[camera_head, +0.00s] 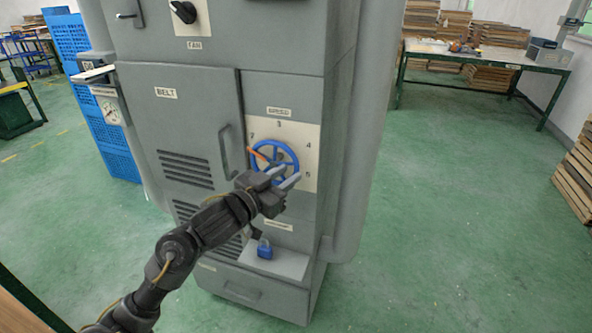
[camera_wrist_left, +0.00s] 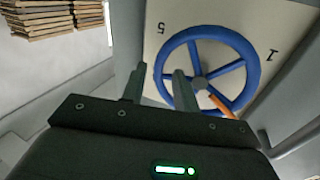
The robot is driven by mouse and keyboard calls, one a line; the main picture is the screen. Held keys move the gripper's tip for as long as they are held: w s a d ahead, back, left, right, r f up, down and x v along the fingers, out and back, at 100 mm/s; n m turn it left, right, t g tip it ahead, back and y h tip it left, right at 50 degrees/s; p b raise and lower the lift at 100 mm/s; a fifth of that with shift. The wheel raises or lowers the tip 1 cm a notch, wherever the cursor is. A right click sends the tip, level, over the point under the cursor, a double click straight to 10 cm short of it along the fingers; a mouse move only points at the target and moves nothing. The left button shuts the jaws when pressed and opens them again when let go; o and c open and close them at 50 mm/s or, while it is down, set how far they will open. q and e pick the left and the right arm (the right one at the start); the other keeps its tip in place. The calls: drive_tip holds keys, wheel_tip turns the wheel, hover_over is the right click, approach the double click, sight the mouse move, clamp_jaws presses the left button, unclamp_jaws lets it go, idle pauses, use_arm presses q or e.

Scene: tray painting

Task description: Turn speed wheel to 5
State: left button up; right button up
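The blue speed wheel (camera_head: 275,163) sits on a pale dial plate (camera_head: 310,158) under the SPEED label. Numbers 2, 3, 4 and 5 show around it in the head view. Its orange pointer (camera_head: 262,155) points up and left, roughly toward 2. My left gripper (camera_head: 286,176) is at the wheel's lower right, near the 5, with its fingers apart. In the left wrist view the picture is inverted; the wheel's rim (camera_wrist_left: 222,34) runs between or just beyond the two fingers (camera_wrist_left: 160,85). Contact cannot be told. My right gripper is out of view.
The grey cabinet has a BELT door with a handle (camera_head: 225,150) left of the wheel and a FAN knob (camera_head: 183,11) above. A blue padlock (camera_head: 264,249) is below the wheel. Blue crates (camera_head: 118,155) stand at left; a table (camera_head: 480,57) stands at back right.

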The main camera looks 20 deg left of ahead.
sight(294, 170)
use_arm(q)
drive_tip(key=shift+x, duration=2.05)
clamp_jaws()
